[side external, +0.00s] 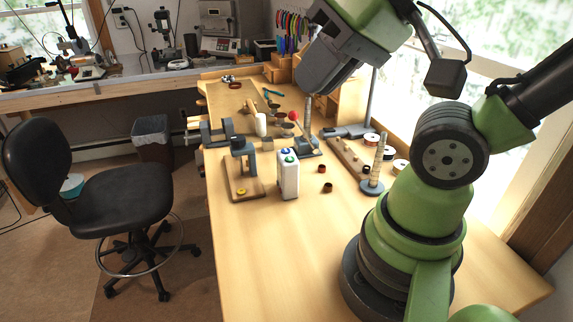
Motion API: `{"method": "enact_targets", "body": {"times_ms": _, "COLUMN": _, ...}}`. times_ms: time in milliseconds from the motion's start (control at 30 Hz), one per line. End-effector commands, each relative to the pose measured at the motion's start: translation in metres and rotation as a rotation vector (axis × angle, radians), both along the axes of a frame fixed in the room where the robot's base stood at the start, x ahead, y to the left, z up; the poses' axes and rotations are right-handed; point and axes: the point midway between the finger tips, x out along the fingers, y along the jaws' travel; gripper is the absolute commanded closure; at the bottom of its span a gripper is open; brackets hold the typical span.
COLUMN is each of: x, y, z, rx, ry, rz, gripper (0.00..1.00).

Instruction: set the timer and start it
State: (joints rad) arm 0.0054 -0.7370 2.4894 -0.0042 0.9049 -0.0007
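A white upright box (288,176) with a blue and a green round piece on its top stands on the wooden workbench (250,270). It looks like the timer, but no dial or marking is readable at this size. My gripper (322,72) is high above the back of the bench, up and to the right of the white box and well apart from it. Its dark end is seen from the side. The fingertips cannot be made out, and nothing visible hangs from it.
Left of the box is a wooden board with a grey clamp-like fixture (241,160). A red-ball lever device (305,146) is behind. A ring-stacked cone (376,170) and small brown rings (327,188) are to the right. The bench front is clear. A black chair (110,195) stands left.

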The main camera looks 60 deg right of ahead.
Motion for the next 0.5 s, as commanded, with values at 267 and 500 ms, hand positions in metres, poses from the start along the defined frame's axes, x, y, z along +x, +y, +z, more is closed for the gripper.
{"method": "enact_targets", "body": {"times_ms": 267, "x": 0.038, "y": -0.025, "z": 0.006, "rx": -0.032, "ry": 0.147, "rz": -0.094, "gripper": 1.00}}
{"method": "enact_targets", "body": {"times_ms": 500, "x": 0.086, "y": -0.071, "z": -0.005, "rx": -0.053, "ry": 0.339, "rz": -0.216, "gripper": 1.00}}
